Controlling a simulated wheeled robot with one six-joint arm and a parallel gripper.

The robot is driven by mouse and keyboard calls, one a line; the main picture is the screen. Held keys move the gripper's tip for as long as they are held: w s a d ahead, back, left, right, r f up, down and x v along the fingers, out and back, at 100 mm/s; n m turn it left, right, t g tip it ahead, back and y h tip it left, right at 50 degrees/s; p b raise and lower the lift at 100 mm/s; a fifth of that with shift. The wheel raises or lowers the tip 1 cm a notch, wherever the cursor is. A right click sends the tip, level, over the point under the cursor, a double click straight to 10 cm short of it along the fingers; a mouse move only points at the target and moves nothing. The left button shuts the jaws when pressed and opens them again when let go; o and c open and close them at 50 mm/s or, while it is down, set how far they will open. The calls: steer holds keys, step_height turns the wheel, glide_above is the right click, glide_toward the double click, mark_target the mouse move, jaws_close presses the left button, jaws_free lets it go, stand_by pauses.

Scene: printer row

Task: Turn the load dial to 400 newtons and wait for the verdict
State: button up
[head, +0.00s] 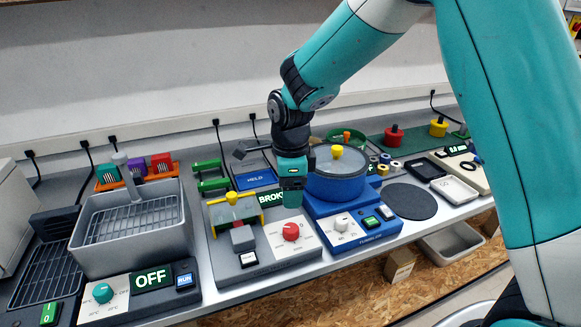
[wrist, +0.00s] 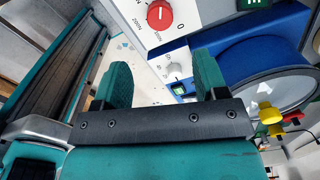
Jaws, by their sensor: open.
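The load dial (head: 291,232) is a round red knob on a white panel of the grey tester (head: 225,262). In the wrist view the red load dial (wrist: 160,15) sits at the top edge, with a white pointer line and printed marks around it, including a 0; the pointed-to value is too unclear to read. The tester's green display (head: 271,198) shows "BROK", its right end hidden by my gripper. My gripper (head: 292,198) hangs above and behind the dial, apart from it. In the wrist view my gripper (wrist: 163,80) has its two teal fingers spread with nothing between.
Left stands a grey basin (head: 130,228) with a teal knob (head: 103,293) and an OFF display. Right of the tester is a blue tumbler (head: 337,175) with a white knob (head: 341,224). A yellow clamp (head: 232,198) rises on the tester. A small cardboard box (head: 399,265) is below.

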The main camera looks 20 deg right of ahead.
step_height(320, 180, up, 6)
steer(key=shift+r, duration=0.1)
stand_by(0.5)
steer(key=s+a+r+n+y, duration=0.2)
steer(key=s+n, duration=1)
steer(key=n, duration=0.2)
steer(key=s+a+r+n+y, duration=0.2)
steer(key=s+r+n, duration=0.1)
steer(key=s+n, duration=1)
steer(key=shift+a+n, duration=0.3)
steer(key=shift+n, duration=0.4)
steer(key=shift+w, duration=0.1)
stand_by(3.5)
